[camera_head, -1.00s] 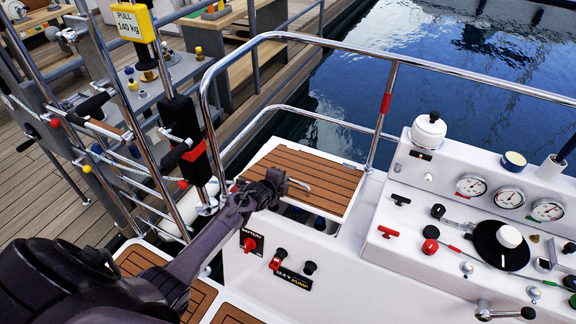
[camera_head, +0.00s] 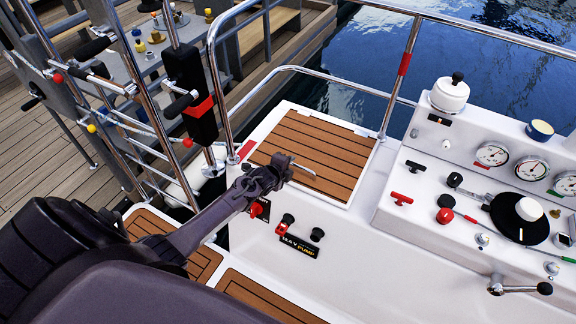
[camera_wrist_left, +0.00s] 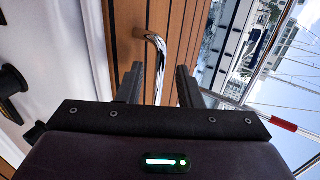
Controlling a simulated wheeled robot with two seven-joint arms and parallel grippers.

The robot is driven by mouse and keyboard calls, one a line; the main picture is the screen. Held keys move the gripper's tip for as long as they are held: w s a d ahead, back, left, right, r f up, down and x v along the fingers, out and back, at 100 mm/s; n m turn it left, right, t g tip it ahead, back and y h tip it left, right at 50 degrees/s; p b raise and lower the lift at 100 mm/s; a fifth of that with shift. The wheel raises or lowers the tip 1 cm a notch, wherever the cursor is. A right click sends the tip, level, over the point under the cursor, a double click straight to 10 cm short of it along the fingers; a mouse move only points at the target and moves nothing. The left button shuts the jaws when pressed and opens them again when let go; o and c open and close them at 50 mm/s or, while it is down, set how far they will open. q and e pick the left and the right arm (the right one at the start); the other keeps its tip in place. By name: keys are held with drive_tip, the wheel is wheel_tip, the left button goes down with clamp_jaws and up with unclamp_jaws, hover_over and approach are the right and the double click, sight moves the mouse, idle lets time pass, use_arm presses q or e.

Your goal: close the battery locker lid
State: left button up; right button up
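The battery locker lid (camera_head: 315,150) is a brown slatted wooden panel on the white console. It lies flat, level with its white surround, and no gap shows under its front edge. Its curved chrome handle (camera_head: 304,168) also shows in the left wrist view (camera_wrist_left: 158,62). My left gripper (camera_head: 284,172) is at the lid's front-left edge by the handle. In the left wrist view its two fingers are apart, with the handle's bar between them and no clear contact. The fingertips are small in the head view. My right gripper is not in view.
A red switch (camera_head: 258,209) and pump switches (camera_head: 286,224) sit on the white face below the lid. Chrome railing (camera_head: 213,75) stands at the lid's left and back. Gauges (camera_head: 492,154) and a black dial (camera_head: 516,218) are to the right.

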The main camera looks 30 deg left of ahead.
use_arm(q)
drive_tip(key=p+v, duration=0.1)
drive_tip(key=v, duration=0.6)
drive_tip(key=shift+s+r, duration=0.25)
drive_tip(key=shift+s, duration=0.1)
drive_tip(key=s+d+f+n+g, duration=0.3)
drive_tip(key=s+f+n+g, duration=0.3)
drive_tip(key=s+f, duration=1.3)
drive_tip(key=s+d+f+n+g, duration=0.1)
drive_tip(key=s+d+f+n, duration=0.2)
drive_tip(key=s+f, duration=0.2)
drive_tip(key=s+d+f+n+g, duration=0.2)
drive_tip(key=s+d+f+n, duration=0.1)
drive_tip(key=s, duration=0.9)
drive_tip(key=s+d+f+n+g, duration=0.1)
drive_tip(key=s+d+f+n, duration=0.2)
drive_tip(key=s+f, duration=0.3)
drive_tip(key=s, duration=0.3)
drive_tip(key=shift+d+f+g+h, duration=0.2)
drive_tip(key=shift+f+g+h, duration=0.1)
drive_tip(key=shift+f, duration=0.05)
drive_tip(key=shift+w, duration=0.1)
